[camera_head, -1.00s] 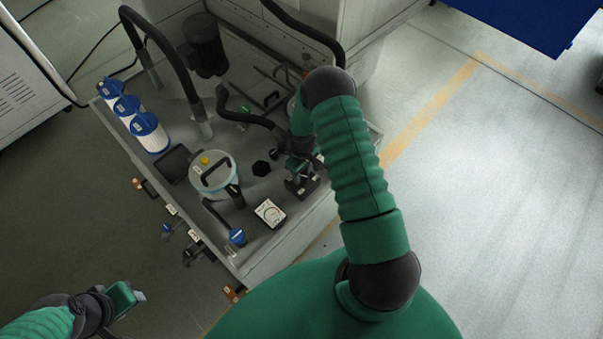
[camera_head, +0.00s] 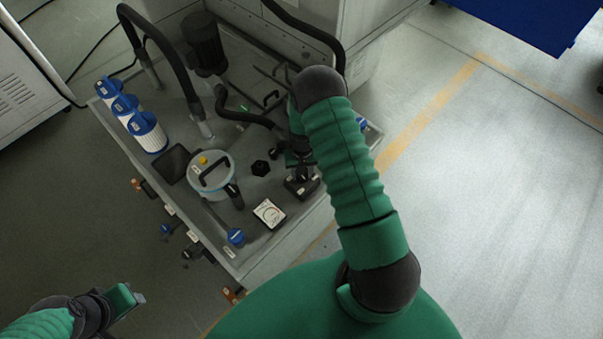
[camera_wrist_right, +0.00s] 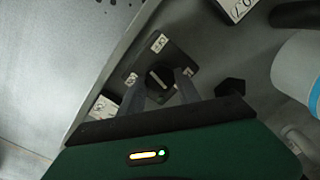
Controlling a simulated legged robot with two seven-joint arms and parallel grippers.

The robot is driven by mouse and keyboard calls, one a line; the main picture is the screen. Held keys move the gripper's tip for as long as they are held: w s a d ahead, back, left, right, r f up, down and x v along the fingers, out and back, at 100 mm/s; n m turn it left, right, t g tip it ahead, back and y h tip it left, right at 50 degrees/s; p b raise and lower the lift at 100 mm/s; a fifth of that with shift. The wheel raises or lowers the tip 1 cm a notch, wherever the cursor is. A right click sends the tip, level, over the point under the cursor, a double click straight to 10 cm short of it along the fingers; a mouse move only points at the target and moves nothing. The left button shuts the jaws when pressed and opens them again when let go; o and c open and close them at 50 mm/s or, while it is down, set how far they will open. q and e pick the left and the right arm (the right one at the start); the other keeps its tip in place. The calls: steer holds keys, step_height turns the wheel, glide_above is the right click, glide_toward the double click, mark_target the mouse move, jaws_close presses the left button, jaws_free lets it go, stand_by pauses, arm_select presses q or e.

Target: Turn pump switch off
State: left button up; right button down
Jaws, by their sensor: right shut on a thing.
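The pump switch (camera_head: 301,187) is a dark square block near the right front edge of the grey machine top. In the right wrist view the switch (camera_wrist_right: 158,62) is a black plate with small white labels and a round knob (camera_wrist_right: 159,78) with a pale bar, which looks tilted. My right gripper (camera_wrist_right: 161,87) has its fingers on both sides of the knob, shut on it. In the head view my right gripper (camera_head: 304,173) comes down over the switch, partly hidden by my arm. My left gripper (camera_head: 139,298) hangs at the lower left, away from the machine; its jaws are too small to judge.
A white gauge (camera_head: 269,213), a black hexagonal knob (camera_head: 261,168) and a round lidded pot (camera_head: 212,184) stand left of the switch. A blue knob (camera_head: 235,236) is near the front edge. Black hoses (camera_head: 160,30) arch behind. Open floor (camera_head: 480,220) lies right.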

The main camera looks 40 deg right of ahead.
steer(key=shift+s+a+f+m, duration=0.1)
steer(key=shift+s+m, duration=0.05)
steer(key=shift+m, duration=0.85)
steer(key=shift+s+a+f+m, duration=0.1)
steer(key=shift+s+m, duration=0.05)
steer(key=shift+m, duration=0.85)
steer(key=c, duration=1.2)
jaws_free()
steer(key=o, duration=0.3)
steer(key=shift+w+d, duration=0.1)
steer(key=shift+w, duration=0.05)
steer(key=shift+o, duration=0.2)
steer(key=shift+r, duration=0.1)
steer(key=shift+w+d+r, duration=0.1)
steer(key=shift+r, duration=0.25)
step_height(320, 180, up, 16)
